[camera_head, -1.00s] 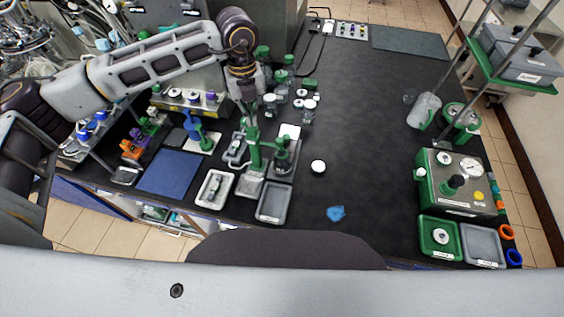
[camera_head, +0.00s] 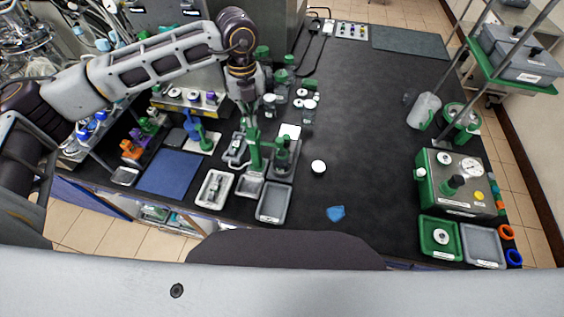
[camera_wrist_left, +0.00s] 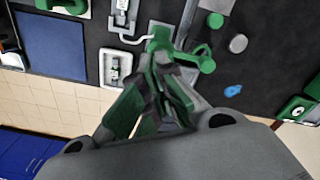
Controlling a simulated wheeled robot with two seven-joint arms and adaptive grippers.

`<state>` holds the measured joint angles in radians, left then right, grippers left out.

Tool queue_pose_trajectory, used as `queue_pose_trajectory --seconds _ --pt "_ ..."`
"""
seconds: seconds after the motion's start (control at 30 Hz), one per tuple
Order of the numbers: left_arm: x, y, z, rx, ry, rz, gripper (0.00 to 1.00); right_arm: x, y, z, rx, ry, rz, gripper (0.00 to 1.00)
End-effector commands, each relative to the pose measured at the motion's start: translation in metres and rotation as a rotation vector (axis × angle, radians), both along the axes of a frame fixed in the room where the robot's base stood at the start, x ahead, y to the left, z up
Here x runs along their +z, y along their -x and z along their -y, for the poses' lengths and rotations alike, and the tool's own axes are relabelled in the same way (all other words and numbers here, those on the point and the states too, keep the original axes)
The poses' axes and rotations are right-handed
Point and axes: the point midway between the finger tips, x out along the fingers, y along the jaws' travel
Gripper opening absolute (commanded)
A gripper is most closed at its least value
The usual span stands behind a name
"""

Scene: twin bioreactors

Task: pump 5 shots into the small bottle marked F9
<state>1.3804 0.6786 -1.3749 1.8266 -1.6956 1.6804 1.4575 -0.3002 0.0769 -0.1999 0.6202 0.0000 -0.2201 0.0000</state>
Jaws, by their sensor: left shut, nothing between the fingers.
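My left gripper (camera_head: 247,108) is shut and empty, pointing down right over the green pump (camera_head: 254,150). In the left wrist view, its closed fingers (camera_wrist_left: 166,72) overlap the pump's green head (camera_wrist_left: 160,42); I cannot tell whether they touch it. The pump stands upright in a grey tray (camera_head: 249,187). A small bottle with green parts (camera_head: 282,158) stands just right of the pump, in another tray. No F9 mark is readable, so I cannot tell which bottle carries it. My right gripper is not in view.
A white round cap (camera_head: 318,167) and a blue scrap (camera_head: 335,213) lie on the dark bench. Several bottles stand behind the pump. A metal box (camera_head: 457,183) stands at right. The bench centre-right is clear.

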Motion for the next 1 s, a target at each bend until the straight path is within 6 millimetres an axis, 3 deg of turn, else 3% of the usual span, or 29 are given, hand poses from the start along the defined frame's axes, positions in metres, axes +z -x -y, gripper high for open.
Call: queue_pose_trajectory --seconds 1.0 --pt "-0.025 0.0 0.0 0.0 0.0 -0.001 0.0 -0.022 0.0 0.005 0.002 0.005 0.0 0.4"
